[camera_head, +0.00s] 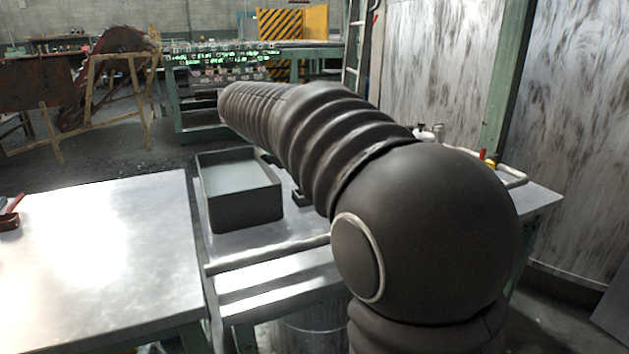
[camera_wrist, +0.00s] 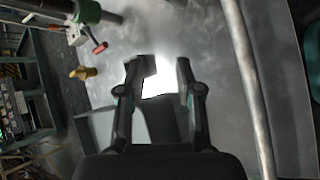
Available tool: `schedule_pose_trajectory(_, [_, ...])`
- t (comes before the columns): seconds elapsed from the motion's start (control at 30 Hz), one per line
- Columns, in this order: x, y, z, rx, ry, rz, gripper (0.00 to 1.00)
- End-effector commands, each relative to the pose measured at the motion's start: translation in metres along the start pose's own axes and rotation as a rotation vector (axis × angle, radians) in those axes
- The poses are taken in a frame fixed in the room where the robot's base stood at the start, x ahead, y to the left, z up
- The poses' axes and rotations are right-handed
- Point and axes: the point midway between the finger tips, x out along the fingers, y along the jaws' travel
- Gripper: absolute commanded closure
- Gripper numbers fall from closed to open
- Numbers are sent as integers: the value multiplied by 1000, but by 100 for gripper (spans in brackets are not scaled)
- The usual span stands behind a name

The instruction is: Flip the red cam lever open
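A lever with a red end (camera_wrist: 100,47) shows at the upper left of the wrist view, beside a green fitting (camera_wrist: 88,12) on a dark bar. Its exact position is hard to tell at this size. In the head view a small red part (camera_head: 482,154) shows at the right end of the bench, beyond my arm; it may be the same lever. My gripper (camera_wrist: 163,70) is open and empty, with its two fingers apart over the bright metal top. The lever is left of the fingers and apart from them. My arm hides the gripper in the head view.
A dark open bin (camera_head: 245,207) stands on the metal bench, left of my arm. A brass piece (camera_wrist: 82,73) sits near the lever. A long pale tube (camera_wrist: 247,80) runs along the right of the wrist view. Another red-handled item (camera_head: 12,212) lies on the left table, which is otherwise clear.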

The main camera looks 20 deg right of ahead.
Motion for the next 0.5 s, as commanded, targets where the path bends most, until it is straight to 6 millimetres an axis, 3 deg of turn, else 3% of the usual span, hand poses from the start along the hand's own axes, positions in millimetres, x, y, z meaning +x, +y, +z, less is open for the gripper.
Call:
schedule_pose_trajectory(0.3, [-20,-42,16,176,100,-43,65])
schedule_pose_trajectory(0.5, [-24,-56,19,232,130,-58,65])
